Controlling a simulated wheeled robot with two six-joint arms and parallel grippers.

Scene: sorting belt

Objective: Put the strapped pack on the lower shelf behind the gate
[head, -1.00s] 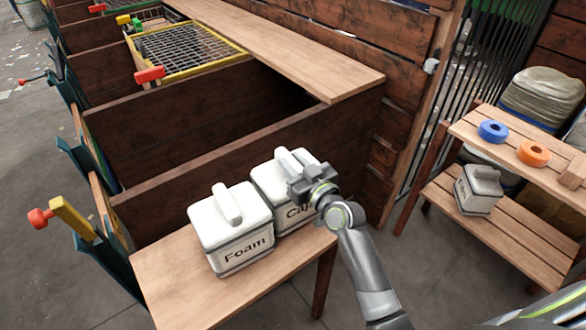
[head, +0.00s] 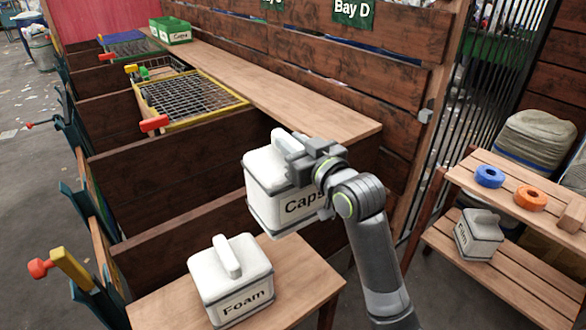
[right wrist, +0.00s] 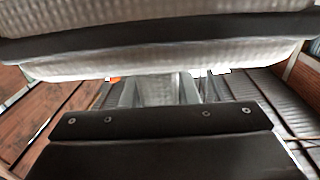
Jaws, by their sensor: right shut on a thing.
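My right gripper (head: 300,158) is shut on the handle of a white pack labelled "Caps" (head: 268,195) and holds it raised above the small wooden table. In the right wrist view the white pack (right wrist: 160,58) fills the top, with a dark band across it. A similar white pack labelled "Foam" (head: 230,285) stands upright on the table. A third white pack (head: 478,238) sits on the lower shelf (head: 500,270) of the wooden rack at the right. The barred gate (head: 490,80) stands beyond the rack. My left gripper is not in view.
The small table (head: 300,285) has free room right of the Foam pack. Blue (head: 489,176) and orange (head: 531,197) rings lie on the rack's upper shelf (head: 480,160). Wooden bay walls (head: 170,170) and a long ledge (head: 290,95) lie behind. A yellow-framed mesh basket (head: 190,98) is at upper left.

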